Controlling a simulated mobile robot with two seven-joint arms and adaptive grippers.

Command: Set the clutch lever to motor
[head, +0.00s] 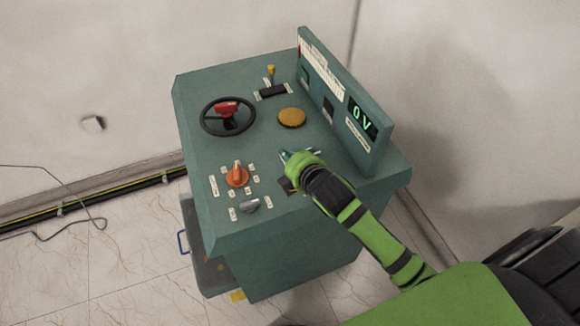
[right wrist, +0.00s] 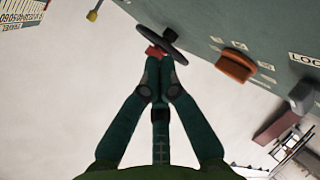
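A small lever with a yellow knob (head: 271,71) stands up from a black slotted plate (head: 273,91) at the far side of the green console top (head: 262,137). I cannot read its labels, so I cannot tell which position it is in. Its yellow knob also shows at the top left of the right wrist view (right wrist: 92,15). My right gripper (head: 284,155) is over the middle of the console, well on the near side of the lever and apart from it. In the right wrist view its fingers (right wrist: 158,63) meet at the tips with nothing visible between them. My left gripper is out of view.
A black handwheel (head: 206,127) with a red centre stands left of the lever. A yellow round button (head: 291,117) lies between lever and gripper. An orange rotary knob (head: 237,176) and a grey knob (head: 250,205) are nearer. An upright display panel (head: 345,105) bounds the right side.

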